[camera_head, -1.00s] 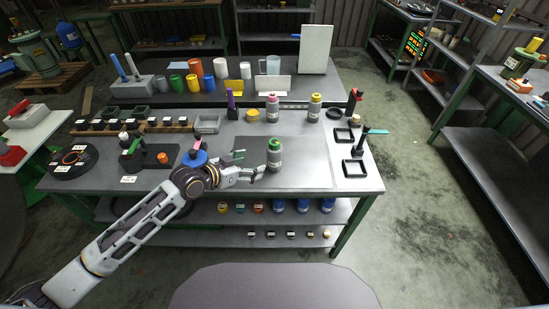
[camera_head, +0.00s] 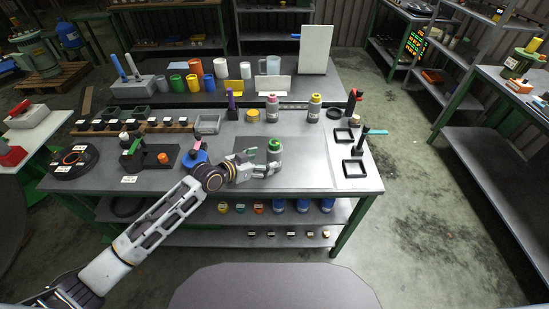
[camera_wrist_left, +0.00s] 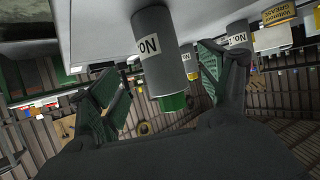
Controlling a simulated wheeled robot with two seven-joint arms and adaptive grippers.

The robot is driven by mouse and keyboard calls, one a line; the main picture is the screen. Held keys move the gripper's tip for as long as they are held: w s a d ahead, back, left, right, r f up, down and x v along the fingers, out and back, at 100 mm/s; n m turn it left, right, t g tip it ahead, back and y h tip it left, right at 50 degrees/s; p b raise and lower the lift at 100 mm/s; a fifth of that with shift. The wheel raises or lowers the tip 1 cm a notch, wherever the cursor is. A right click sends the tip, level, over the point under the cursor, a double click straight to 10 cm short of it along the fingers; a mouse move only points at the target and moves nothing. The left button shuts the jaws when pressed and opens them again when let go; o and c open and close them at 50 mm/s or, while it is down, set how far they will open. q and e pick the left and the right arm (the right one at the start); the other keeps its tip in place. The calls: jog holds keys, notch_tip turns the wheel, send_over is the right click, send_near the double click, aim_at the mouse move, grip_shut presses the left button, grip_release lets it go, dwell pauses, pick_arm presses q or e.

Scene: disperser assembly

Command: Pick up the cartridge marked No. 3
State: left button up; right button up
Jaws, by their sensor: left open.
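A grey cartridge with a green cap (camera_head: 275,145) stands on the table in front of my left gripper (camera_head: 268,168). Its lower part is hidden by the fingers in the head view. In the left wrist view, where the scene looks upside down, the cartridge (camera_wrist_left: 156,45) lies between the two open fingers (camera_wrist_left: 160,82). Its label reads "NO."; the number is turned out of sight. My right gripper is not in view.
A purple upright part (camera_head: 231,104) and a yellow-topped round part (camera_head: 252,115) stand behind. A blue device (camera_head: 196,157) sits just behind my left arm. The table's front edge (camera_head: 310,194) is close below the gripper.

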aim_at(275, 157)
pick_arm(q)
jog(key=shift+x, duration=1.45)
jog(key=shift+p+x, duration=0.45)
jog(key=shift+x, duration=2.15)
jog(key=shift+a+f, duration=0.1)
jog(key=shift+f, duration=0.05)
jog(key=c, duration=1.7)
grip_shut()
